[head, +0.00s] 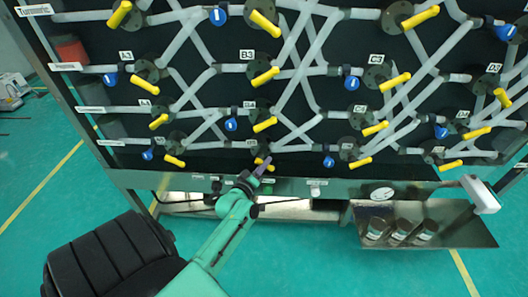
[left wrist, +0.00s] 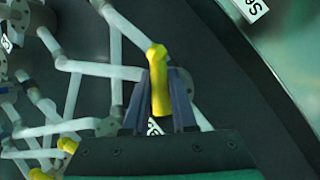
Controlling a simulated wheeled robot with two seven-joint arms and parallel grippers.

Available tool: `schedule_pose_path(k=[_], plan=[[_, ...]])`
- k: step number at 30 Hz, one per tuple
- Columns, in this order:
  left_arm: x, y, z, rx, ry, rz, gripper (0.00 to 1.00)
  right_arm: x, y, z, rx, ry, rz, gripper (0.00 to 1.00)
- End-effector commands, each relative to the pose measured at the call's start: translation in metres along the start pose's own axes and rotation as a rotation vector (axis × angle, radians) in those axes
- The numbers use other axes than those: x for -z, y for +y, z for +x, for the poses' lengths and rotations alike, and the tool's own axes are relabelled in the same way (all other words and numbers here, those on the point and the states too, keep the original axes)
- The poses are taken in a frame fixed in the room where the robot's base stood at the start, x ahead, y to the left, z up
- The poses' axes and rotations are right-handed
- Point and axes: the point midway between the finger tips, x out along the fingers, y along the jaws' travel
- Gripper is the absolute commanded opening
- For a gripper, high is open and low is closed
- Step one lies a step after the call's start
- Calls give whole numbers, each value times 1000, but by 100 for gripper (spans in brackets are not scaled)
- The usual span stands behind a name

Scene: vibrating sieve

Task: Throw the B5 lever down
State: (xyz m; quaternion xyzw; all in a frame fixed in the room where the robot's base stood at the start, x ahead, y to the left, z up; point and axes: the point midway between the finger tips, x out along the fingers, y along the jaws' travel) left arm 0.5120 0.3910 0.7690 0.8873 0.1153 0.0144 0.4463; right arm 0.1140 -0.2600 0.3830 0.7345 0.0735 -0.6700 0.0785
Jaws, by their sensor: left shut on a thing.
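The B5 lever (head: 260,161) is a small yellow handle in the bottom row of the panel, under a label (head: 251,144) that is hard to read. My left gripper (head: 262,167) reaches up to it from below and partly covers it. In the left wrist view the yellow lever (left wrist: 157,68) stands between the two dark fingers of my left gripper (left wrist: 158,105), which is shut on it. The lever's upper end sticks out past the fingertips. My right gripper is not in view.
Grey pipes and other yellow levers surround it, the nearest being the B4 lever (head: 265,125) above and a lever (head: 360,163) to the right. A steel ledge (head: 300,187) runs below the panel. A shelf (head: 465,236) at lower right holds several small jars.

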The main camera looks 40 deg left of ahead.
Motion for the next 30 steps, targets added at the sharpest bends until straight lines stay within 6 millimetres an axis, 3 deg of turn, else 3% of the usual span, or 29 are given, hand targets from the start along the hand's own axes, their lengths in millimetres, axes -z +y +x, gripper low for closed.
schedule_pose_path(k=[6, 7, 9, 22, 26, 30], plan=[[-1, -1, 0, 3, -3, 3, 0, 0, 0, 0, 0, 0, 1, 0], [-1, -1, 0, 3, -3, 3, 33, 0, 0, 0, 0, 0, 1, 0], [-1, -1, 0, 2, -3, 2, 55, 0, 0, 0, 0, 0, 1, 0], [-1, -1, -9, 2, -2, 1, 55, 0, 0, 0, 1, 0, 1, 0], [0, -1, -33, 3, -2, 1, 55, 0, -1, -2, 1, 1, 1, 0], [-2, -3, -71, 6, -4, 3, 55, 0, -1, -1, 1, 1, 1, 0]])
